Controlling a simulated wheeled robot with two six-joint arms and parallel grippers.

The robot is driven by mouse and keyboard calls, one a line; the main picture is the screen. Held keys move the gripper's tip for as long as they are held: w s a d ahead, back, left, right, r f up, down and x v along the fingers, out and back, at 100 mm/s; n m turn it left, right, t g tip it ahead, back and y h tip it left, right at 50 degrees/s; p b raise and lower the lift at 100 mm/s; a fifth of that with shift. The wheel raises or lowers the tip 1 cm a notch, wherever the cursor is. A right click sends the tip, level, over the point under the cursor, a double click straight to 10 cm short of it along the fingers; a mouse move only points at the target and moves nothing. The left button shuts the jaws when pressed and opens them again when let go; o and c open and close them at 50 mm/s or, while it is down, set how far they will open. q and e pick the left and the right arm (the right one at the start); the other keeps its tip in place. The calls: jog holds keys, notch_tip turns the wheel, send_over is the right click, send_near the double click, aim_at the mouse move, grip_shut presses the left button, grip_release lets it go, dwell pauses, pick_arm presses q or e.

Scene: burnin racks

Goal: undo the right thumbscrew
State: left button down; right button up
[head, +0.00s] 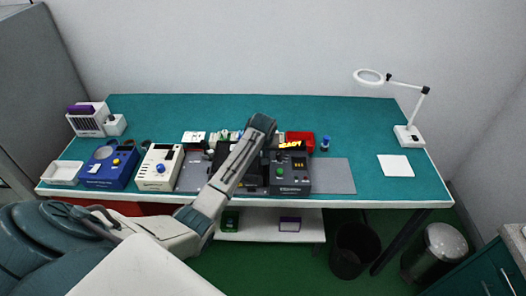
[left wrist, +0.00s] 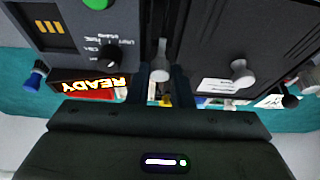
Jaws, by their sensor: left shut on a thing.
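My left gripper (left wrist: 161,88) is shut on the right thumbscrew (left wrist: 160,62), a pale metal knob on the dark unit's front; its two dark fingers stand on either side of it. The left thumbscrew (left wrist: 240,72) shows apart from the fingers, to the right in the left wrist view, which is upside down. In the head view my left arm reaches over the dark unit (head: 254,181) and hides both thumbscrews. My right gripper is not in view.
Beside the dark unit stands a tester (head: 290,176) with a green button and a lit READY sign (left wrist: 93,84). A white box (head: 159,168) and a blue box (head: 108,168) stand left. A red bin (head: 300,136) is behind. The bench's right side is mostly clear.

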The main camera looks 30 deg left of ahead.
pick_arm(q)
jog(key=shift+r, duration=0.1)
jog(key=c, duration=1.3)
grip_release()
jog(key=shift+r, duration=0.1)
jog(key=shift+s+d+r, duration=0.1)
jog(key=shift+s+r, duration=0.05)
jog(key=shift+r, duration=0.1)
jog(key=b+v, duration=0.3)
jog(key=v, duration=0.7)
jog(key=shift+b, duration=0.35)
